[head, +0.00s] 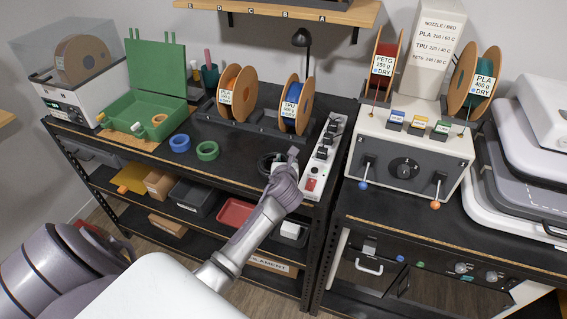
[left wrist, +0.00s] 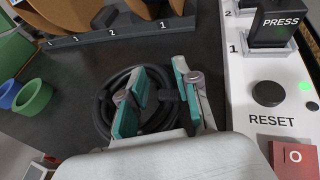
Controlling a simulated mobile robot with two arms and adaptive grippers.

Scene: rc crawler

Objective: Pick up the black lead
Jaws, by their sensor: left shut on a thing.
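The black lead (head: 267,163) lies coiled on the dark bench top, just left of the white power strip (head: 323,160). My left gripper (head: 292,156) is over the right part of the coil and hides some of it. In the left wrist view, the coil (left wrist: 101,108) shows around and between the teal-padded fingers of my left gripper (left wrist: 160,96). The fingers are shut on a dark part of the lead, with a gap between the pads. The lead looks to be still at bench level. My right gripper is not in view.
The power strip's RESET button (left wrist: 268,93) and red switch (left wrist: 294,158) are close right of my fingers. The spool rack (head: 262,128) stands behind. Blue (head: 180,143) and green (head: 207,150) rings lie left, with bare bench between.

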